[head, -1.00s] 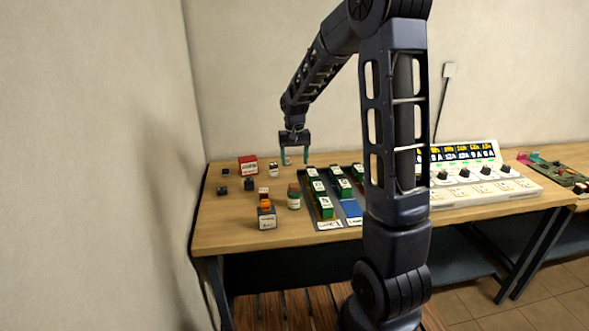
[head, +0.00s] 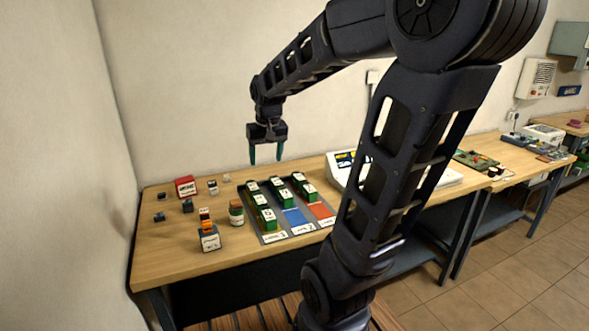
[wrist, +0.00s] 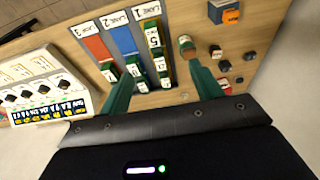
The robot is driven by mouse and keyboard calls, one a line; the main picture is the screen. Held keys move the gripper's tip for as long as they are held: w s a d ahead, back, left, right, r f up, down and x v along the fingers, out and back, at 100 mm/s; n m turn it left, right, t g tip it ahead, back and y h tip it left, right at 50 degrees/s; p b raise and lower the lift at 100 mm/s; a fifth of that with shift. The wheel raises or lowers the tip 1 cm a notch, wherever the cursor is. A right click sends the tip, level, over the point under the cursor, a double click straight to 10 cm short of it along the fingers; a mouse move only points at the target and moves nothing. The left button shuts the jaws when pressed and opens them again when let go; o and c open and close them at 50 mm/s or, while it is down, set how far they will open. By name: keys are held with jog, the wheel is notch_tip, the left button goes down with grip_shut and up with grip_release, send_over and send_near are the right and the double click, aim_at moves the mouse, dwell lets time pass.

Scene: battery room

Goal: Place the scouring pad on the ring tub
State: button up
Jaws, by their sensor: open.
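My gripper (head: 266,157) is open and empty, raised above the back of the left workbench, fingers pointing down. Its two green fingers (wrist: 161,72) also show in the wrist view, with nothing between them. I cannot pick out a scouring pad for certain. I cannot tell for sure which item is the ring tub; a small round jar with a green label (head: 236,212) stands left of the lane tray and shows in the wrist view (wrist: 187,46), beyond the right finger. My arm hides part of the bench's right side.
A tray with three lanes (head: 292,216) holds several green blocks. A white console (wrist: 42,85) stands beyond the tray. The bench's front left is clear.

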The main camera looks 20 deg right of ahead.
jog(key=s+d+t, duration=0.1)
jog(key=s, duration=0.6)
jog(key=s+d+r+t, duration=0.1)
jog(key=s+d, duration=0.1)
jog(key=s, duration=0.4)
jog(key=shift+s+d, duration=0.3)
jog(key=shift+s, duration=0.05)
